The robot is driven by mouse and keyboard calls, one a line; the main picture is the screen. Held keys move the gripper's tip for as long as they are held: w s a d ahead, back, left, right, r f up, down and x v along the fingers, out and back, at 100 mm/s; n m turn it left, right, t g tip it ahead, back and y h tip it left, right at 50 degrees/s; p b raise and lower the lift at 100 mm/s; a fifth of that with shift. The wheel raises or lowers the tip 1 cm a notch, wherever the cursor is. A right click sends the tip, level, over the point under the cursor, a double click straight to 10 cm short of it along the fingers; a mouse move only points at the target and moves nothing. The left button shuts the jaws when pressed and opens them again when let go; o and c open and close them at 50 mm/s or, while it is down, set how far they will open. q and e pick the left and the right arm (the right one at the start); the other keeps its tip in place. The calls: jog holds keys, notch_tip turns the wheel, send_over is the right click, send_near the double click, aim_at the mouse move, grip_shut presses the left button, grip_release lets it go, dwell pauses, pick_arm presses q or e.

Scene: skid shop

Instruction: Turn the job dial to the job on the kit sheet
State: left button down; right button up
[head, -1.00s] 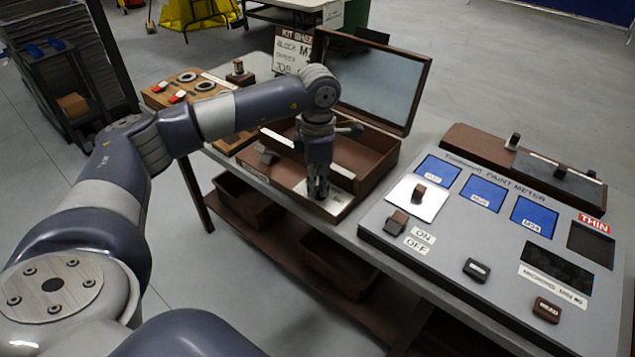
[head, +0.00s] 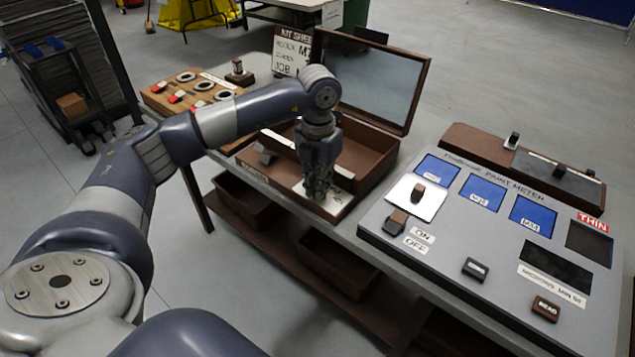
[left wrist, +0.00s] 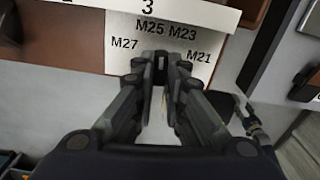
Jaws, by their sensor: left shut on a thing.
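The job dial's white plate (left wrist: 205,48) shows in the left wrist view with the labels M27, M25, M23 and M21 around its far side. In the head view the plate (head: 342,172) lies at the front of the open brown case, partly covered by my left gripper (head: 318,190). My left gripper points down and its fingertips (left wrist: 166,62) are shut on the dial's knob, which the fingers mostly hide. I cannot tell which label the knob points to. The kit sheet (head: 292,48) stands behind the case; its lines are too small to read fully. My right gripper is out of view.
The case's raised lid (head: 375,85) stands behind my left gripper. A grey paint meter panel (head: 440,262) with blue plates and knobs is to the right. A wooden board (head: 160,100) with rings and red pieces is to the left.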

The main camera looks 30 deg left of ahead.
pick_arm(q)
jog(key=shift+r+n, duration=0.1)
jog(key=shift+n, duration=1.4)
jog(key=c, duration=1.6)
grip_release()
jog(key=shift+c, duration=0.2)
notch_tip(320, 180, up, 12)
